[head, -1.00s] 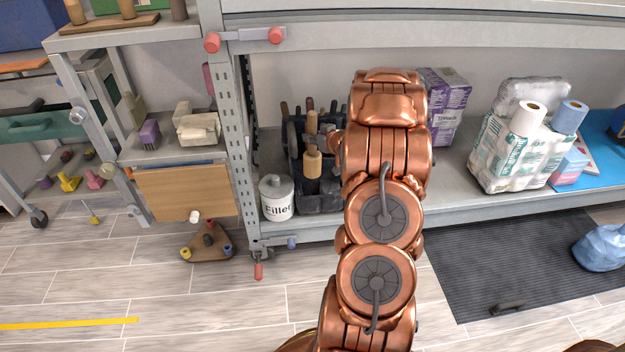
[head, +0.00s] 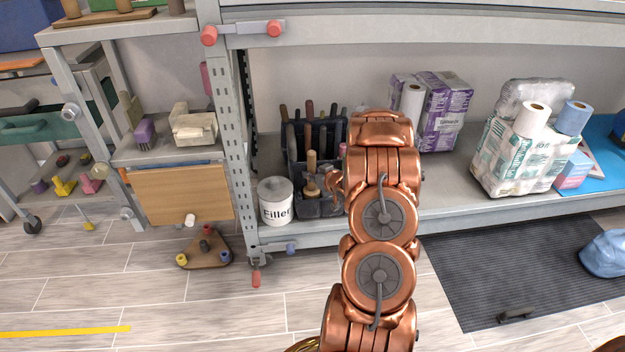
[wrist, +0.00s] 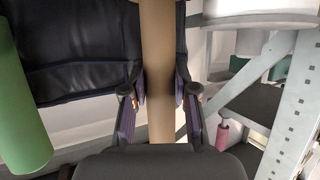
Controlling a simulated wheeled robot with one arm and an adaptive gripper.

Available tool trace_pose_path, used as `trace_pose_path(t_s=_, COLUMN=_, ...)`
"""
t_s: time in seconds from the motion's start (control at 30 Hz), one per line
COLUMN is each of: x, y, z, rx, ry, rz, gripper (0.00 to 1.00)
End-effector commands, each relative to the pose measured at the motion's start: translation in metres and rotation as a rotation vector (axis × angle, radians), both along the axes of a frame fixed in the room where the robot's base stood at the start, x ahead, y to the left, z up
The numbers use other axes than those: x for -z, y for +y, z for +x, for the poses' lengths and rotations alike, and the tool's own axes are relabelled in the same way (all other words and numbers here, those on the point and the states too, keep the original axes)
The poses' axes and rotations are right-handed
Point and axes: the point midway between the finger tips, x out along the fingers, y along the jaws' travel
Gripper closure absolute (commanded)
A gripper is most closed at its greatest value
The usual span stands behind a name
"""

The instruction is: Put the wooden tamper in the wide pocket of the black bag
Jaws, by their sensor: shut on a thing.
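The wooden tamper (head: 311,162) is upright at the front of the black bag (head: 291,150), with a pale shaft and a wider part below. In the wrist view its tan shaft (wrist: 158,40) runs between the fingers of my gripper (wrist: 157,95), which is shut on it. In the head view my gripper (head: 326,184) is mostly hidden by my arm. The tamper's lower end is at the bag's low front pocket (head: 318,208); I cannot tell how far inside it is. The bag's dark side (wrist: 75,55) fills the upper left of the wrist view.
A white Filler tub (head: 275,203) stands close left of the bag. Several dark-handled tools stand in the bag's back. Purple boxes (head: 440,115), a paper roll (head: 411,104) and wrapped rolls (head: 508,155) are to the right. A rack post (head: 232,130) rises at left.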

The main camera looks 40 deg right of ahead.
Motion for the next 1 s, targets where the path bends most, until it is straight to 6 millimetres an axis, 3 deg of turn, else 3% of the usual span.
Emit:
trace_pose_path(t_s=0.1, x=0.0144, y=-0.0005, z=0.0002, rx=0.001, ry=-0.002, rz=-0.002, gripper=1.00)
trace_pose_path(t_s=0.5, x=0.0170, y=-0.0007, z=0.0001, rx=0.001, ry=-0.001, rz=-0.001, gripper=1.00)
trace_pose_path(t_s=0.53, x=0.0176, y=-0.0006, z=0.0001, rx=0.001, ry=-0.001, rz=-0.001, gripper=0.71)
trace_pose_path(t_s=0.6, x=0.0175, y=-0.0005, z=0.0000, rx=0.001, ry=-0.001, rz=-0.001, gripper=0.64)
trace_pose_path(t_s=1.0, x=0.0154, y=-0.0005, z=-0.0001, rx=0.000, ry=0.000, rz=-0.002, gripper=0.61)
